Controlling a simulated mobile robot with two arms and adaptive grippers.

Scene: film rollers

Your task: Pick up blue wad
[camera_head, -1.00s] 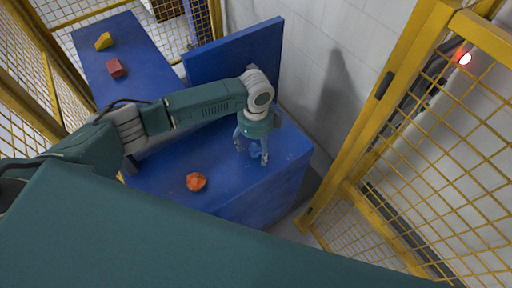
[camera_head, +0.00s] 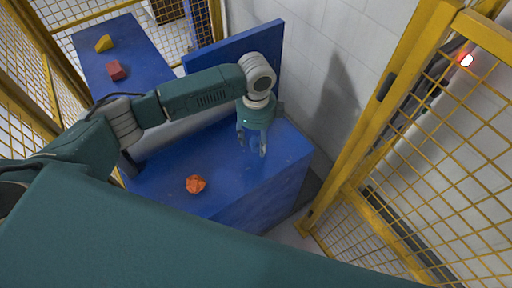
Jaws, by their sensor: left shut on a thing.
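My left gripper (camera_head: 252,145) points down above the right part of the blue bench (camera_head: 285,165). It is shut on the blue wad (camera_head: 254,138), which shows only as a small blue patch between the fingers and is hard to tell from the blue surface behind it. My right gripper does not show.
An orange wad (camera_head: 195,184) lies on the bench left of my gripper. A blue panel stands behind the bench. A red block (camera_head: 116,70) and a yellow wedge (camera_head: 104,43) lie on another blue table (camera_head: 130,40) at the back left. Yellow mesh fencing (camera_head: 400,130) stands at the right.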

